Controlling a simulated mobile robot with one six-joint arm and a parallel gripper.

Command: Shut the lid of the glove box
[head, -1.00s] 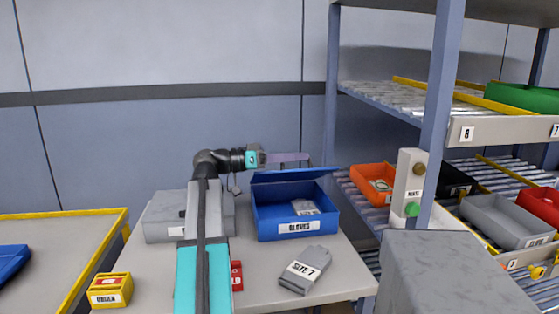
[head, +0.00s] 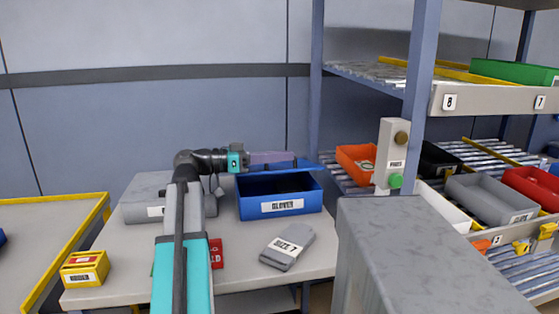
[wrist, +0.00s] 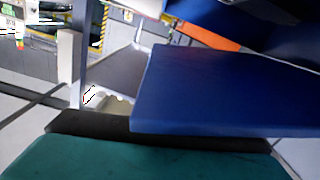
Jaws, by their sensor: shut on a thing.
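The blue glove box (head: 282,207), labelled "GLOVES", stands on the workbench right of my arm. Its blue lid (head: 306,165) is raised over the box and seen almost edge-on, leaving the front open; the inside is dark. My gripper (head: 290,157) is at the lid's upper left edge, shut on the lid. In the wrist view the lid (wrist: 225,90) is a broad blue panel lying across the dark finger (wrist: 85,124).
A grey glove pack (head: 288,246) marked "SIZE 7" lies in front of the box. A grey case (head: 146,203) is left, with a yellow box (head: 84,268) and red item (head: 216,254) nearby. A rack post (head: 420,90) and grey block (head: 400,240) stand right.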

